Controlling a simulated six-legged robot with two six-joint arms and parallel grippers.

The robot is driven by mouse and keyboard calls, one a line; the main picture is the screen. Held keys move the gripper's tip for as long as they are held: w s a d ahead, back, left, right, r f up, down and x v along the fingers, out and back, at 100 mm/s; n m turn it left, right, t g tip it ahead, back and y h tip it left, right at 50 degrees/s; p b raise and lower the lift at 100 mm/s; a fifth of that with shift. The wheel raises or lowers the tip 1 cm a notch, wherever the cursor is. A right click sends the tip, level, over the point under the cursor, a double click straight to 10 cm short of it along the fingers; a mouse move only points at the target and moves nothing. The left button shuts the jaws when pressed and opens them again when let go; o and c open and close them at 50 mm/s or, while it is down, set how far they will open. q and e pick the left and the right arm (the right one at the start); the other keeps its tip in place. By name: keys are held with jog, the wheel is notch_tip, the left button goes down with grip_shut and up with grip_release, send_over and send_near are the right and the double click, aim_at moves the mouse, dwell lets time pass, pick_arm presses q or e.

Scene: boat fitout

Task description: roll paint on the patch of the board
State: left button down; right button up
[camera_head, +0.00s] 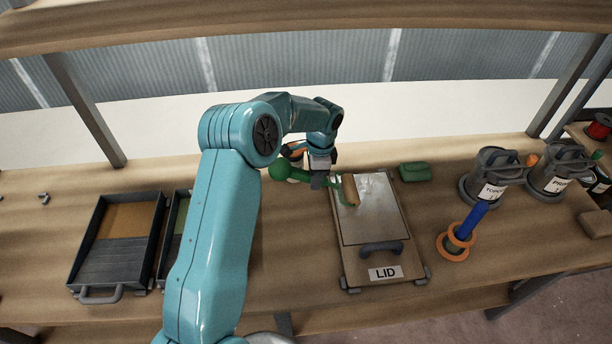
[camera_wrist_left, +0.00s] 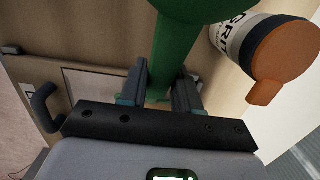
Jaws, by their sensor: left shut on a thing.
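The board (camera_head: 372,225) is a wooden panel with a grey sheet, a dark handle and a LID label, lying right of centre in the head view. A pale, shiny patch (camera_head: 376,184) shows near its far end. The roller has a green handle (camera_head: 303,172) and a tan sleeve (camera_head: 350,190). My left gripper (camera_head: 320,180) is shut on the green handle, which also shows between the fingers in the left wrist view (camera_wrist_left: 172,45). The sleeve is over the board's far left part, beside the patch; I cannot tell whether it touches. My right gripper is out of view.
Two trays stand at left, one with a tan-and-grey inside (camera_head: 118,235), the other partly behind my arm. A labelled bottle (camera_wrist_left: 262,45) with an orange cap is close to the gripper. A green block (camera_head: 414,172), grey cans (camera_head: 490,175) and a blue-handled tool (camera_head: 467,225) are at right.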

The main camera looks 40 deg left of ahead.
pick_arm(q)
jog(key=shift+w+d, duration=0.55)
jog(key=shift+w, duration=0.1)
jog(key=shift+w+d+f+p, duration=0.15)
jog(key=shift+w+d+p, duration=0.25)
jog(key=shift+w+d, duration=1.4)
jog(key=shift+w+a, duration=0.1)
jog(key=shift+a, duration=0.05)
jog(key=shift+w+d+p, duration=0.65)
jog(key=shift+w+d, duration=0.9)
jog(key=shift+w, duration=0.25)
jog(key=shift+s+a+b, duration=0.8)
jog(key=shift+s+a, duration=0.7)
jog(key=shift+s, duration=0.25)
